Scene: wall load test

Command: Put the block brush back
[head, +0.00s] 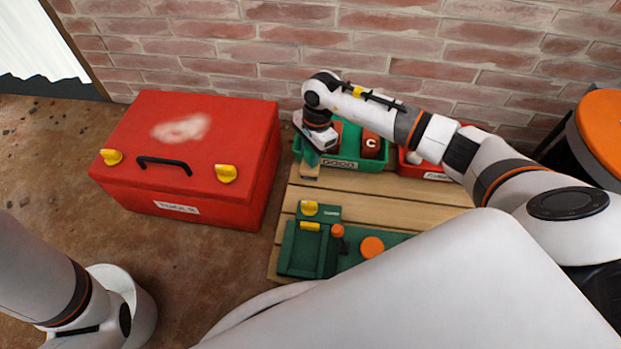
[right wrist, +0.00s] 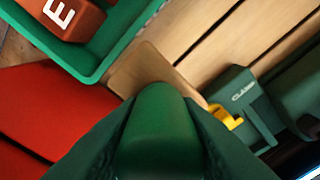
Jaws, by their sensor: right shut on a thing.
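My right gripper (head: 313,155) is shut on the block brush at the left end of the wooden bench, just in front of a green bin. The brush's tan part (head: 311,171) shows below the gripper in the head view. In the right wrist view, the brush's rounded green part (right wrist: 158,130) lies between the jaws, with its tan part (right wrist: 143,68) beyond. I cannot tell whether the brush touches the bench. My left gripper is not in view.
The green bin (head: 338,165) holds red blocks; a red bin (head: 430,175) stands to its right. A green clamp fixture (head: 305,250) with yellow and orange knobs sits at the bench front. A red toolbox (head: 200,130) stands left. Bare bench planks (head: 390,208) lie between.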

